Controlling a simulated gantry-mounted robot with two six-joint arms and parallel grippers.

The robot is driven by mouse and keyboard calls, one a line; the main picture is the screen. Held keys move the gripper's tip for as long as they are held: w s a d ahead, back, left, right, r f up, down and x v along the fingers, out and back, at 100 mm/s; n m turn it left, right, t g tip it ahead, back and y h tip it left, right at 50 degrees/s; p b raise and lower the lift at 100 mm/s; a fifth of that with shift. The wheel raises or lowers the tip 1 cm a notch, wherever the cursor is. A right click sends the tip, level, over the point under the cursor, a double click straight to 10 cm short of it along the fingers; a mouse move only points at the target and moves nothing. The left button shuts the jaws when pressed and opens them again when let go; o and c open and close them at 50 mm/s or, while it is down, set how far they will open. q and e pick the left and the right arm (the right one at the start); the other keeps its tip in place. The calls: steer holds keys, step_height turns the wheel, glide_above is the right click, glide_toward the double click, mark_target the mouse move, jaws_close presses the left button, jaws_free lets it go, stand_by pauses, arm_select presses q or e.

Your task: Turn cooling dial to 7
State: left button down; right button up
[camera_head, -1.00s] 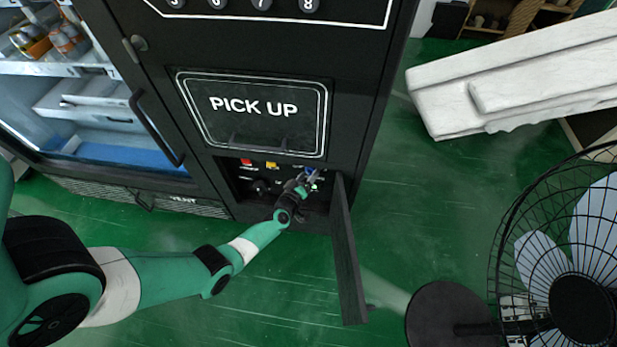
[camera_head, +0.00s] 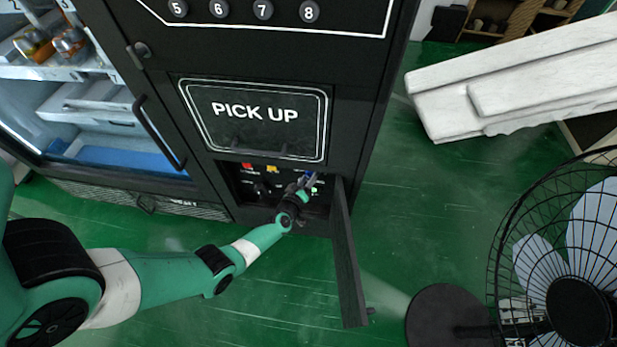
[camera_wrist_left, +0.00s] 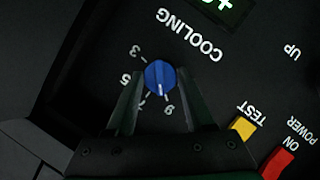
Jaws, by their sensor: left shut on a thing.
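The cooling dial (camera_wrist_left: 161,75) is a small round blue knob on a black panel under the COOLING label (camera_wrist_left: 189,33). In the left wrist view the numbers 3, 5, 7 and 9 run around it. Its white pointer mark faces the gripper side, between the 7 (camera_wrist_left: 141,104) and the 9 (camera_wrist_left: 168,110), and looks nearer the 9. My left gripper (camera_head: 309,180) reaches into the open compartment below the pick-up door. Its two fingers (camera_wrist_left: 158,79) are shut on the dial from both sides. My right gripper is out of view.
A yellow TEST button (camera_wrist_left: 242,128) and a red POWER button (camera_wrist_left: 278,163) sit beside the dial. A lit green display (camera_wrist_left: 222,10) is at the wrist view's edge. The open compartment door (camera_head: 347,255) hangs right of my arm. A fan (camera_head: 565,270) stands farther right.

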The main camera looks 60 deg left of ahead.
arm_select(q)
steer(key=shift+w+d+m+g+y+p, duration=0.1)
steer(key=shift+m+g+y+p, duration=0.25)
steer(key=shift+m+g+p, duration=0.7)
steer(key=shift+w+d+m+g+y+p, duration=0.1)
steer(key=shift+m+g+y+p, duration=0.2)
steer(key=shift+m+g, duration=0.85)
steer(key=shift+r+m+t, duration=0.1)
steer(key=shift+m+t, duration=0.3)
steer(key=shift+m, duration=0.1)
steer(key=shift+c, duration=1.4)
jaws_free()
steer(key=p+v, duration=0.9)
steer(key=v, duration=0.2)
steer(key=shift+s+d, duration=0.25)
